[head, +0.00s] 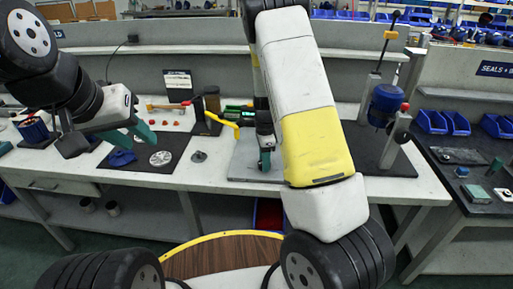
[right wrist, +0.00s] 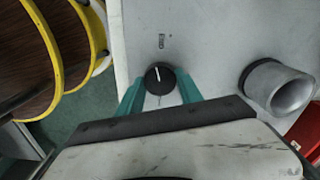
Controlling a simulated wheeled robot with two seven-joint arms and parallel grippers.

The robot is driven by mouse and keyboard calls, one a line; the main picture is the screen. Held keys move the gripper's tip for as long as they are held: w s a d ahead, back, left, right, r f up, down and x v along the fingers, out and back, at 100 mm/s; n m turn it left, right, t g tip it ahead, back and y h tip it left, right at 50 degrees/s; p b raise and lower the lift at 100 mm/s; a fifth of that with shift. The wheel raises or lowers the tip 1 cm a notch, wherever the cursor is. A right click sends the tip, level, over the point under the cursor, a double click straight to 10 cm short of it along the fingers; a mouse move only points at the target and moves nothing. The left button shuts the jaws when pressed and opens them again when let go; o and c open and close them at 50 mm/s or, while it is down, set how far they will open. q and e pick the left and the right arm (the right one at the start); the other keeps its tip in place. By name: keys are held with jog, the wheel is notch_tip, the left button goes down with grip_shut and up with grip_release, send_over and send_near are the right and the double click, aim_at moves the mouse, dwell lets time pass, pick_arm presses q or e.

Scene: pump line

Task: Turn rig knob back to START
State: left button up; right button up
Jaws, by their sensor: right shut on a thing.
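The rig knob (right wrist: 160,78) is a round black dial with a white pointer line, on a light grey panel (right wrist: 220,35). In the right wrist view the pointer aims up the picture, tilted slightly left, towards small sideways lettering (right wrist: 162,41) too small to read surely. My right gripper (right wrist: 161,88) has its teal fingers on both sides of the knob, shut on it. In the head view my right gripper (head: 265,160) points down over the grey plate (head: 242,160), and the knob cannot be made out. My left gripper (head: 131,136) is open and empty above the left bench.
A grey metal cylinder (right wrist: 281,88) stands right of the knob. In the head view a yellow-handled lever (head: 222,121) is left of my right gripper. A blue pump body (head: 385,103) stands right of my forearm. Blue bins (head: 445,122) sit far right.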

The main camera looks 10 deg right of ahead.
jog(key=n, duration=0.4)
jog(key=shift+n, duration=0.3)
jog(key=n, duration=0.4)
jog(key=shift+n, duration=0.3)
jog(key=n, duration=0.4)
jog(key=shift+n, duration=0.3)
jog(key=n, duration=0.8)
jog(key=shift+w, duration=0.1)
jog(key=n, duration=0.3)
jog(key=shift+n, duration=0.4)
jog(key=n, duration=0.3)
jog(key=shift+n, duration=2.1)
